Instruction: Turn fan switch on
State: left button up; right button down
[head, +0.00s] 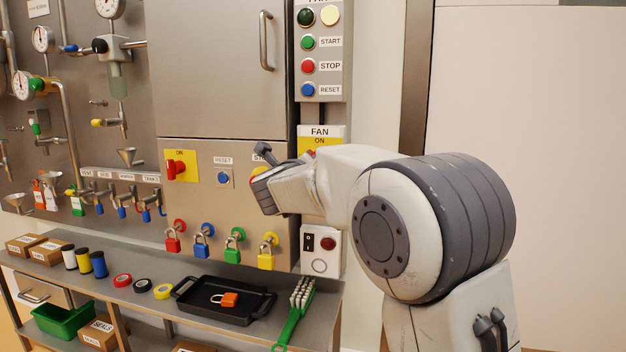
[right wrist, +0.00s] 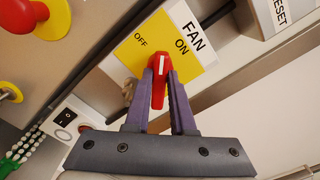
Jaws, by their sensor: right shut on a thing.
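The fan switch is a red knob (right wrist: 158,92) on a yellow and white plate (right wrist: 205,70) marked FAN, OFF and ON. In the right wrist view my right gripper (right wrist: 161,78) has its two purple-grey fingers on either side of the knob, shut on it. A white line shows on the knob's front. It lies below the OFF and ON words in this view; I cannot tell exactly which mark it faces. In the head view the FAN label (head: 320,132) and ON show above my right arm, which hides most of the knob. My left gripper is not in view.
Above the fan plate is a box with START, STOP and RESET buttons (head: 308,66). Below it is a white box (head: 321,250) with a rocker and red button. A red switch on yellow (head: 178,167) and several padlocks are to the left. A shelf holds a black tray (head: 190,307) and green brush (head: 291,322).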

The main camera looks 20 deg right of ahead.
jog(key=shift+f+m+b, duration=0.15)
jog(key=shift+m+b, duration=3.95)
jog(key=shift+m, duration=0.5)
jog(key=c, duration=0.8)
grip_release()
jog(key=shift+o, duration=0.2)
jog(key=shift+s, duration=0.1)
jog(key=v, duration=1)
jog(key=shift+a, duration=0.2)
jog(key=shift+s, duration=0.1)
